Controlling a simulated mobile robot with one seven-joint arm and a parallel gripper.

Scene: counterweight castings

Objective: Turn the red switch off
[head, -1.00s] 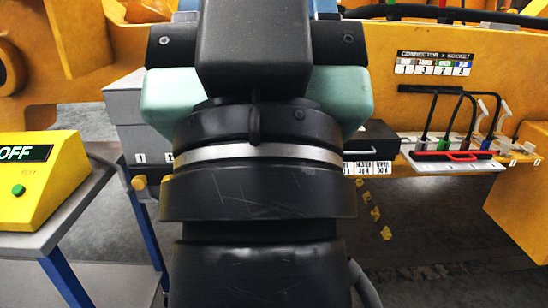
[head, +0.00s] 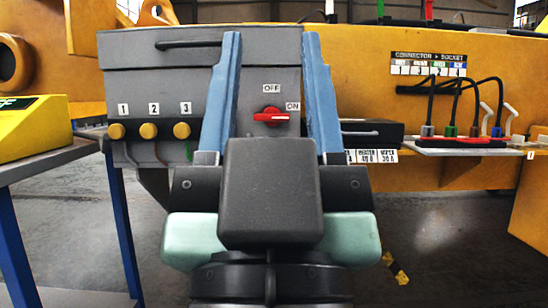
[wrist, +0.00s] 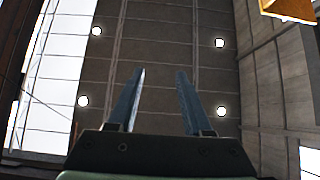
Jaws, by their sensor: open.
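The red switch (head: 271,116) is a rotary knob on the front of a grey box (head: 200,85). Its handle lies about level, with its pale mark toward the ON label on the right; the OFF label is above it. My gripper (head: 271,36) has two blue fingers, which stand upright and apart in the head view, one each side of the switch in the picture. They are nearer to the camera than the box, and I see no contact. The open, empty gripper (wrist: 160,72) also shows in the wrist view against the ceiling; the switch is not visible there.
Yellow knobs (head: 149,131), numbered, line the box's left side. A yellow console (head: 30,128) stands on a side table (head: 50,160) at left. A black case (head: 372,133) and a connector tray (head: 455,150) with cables are at right.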

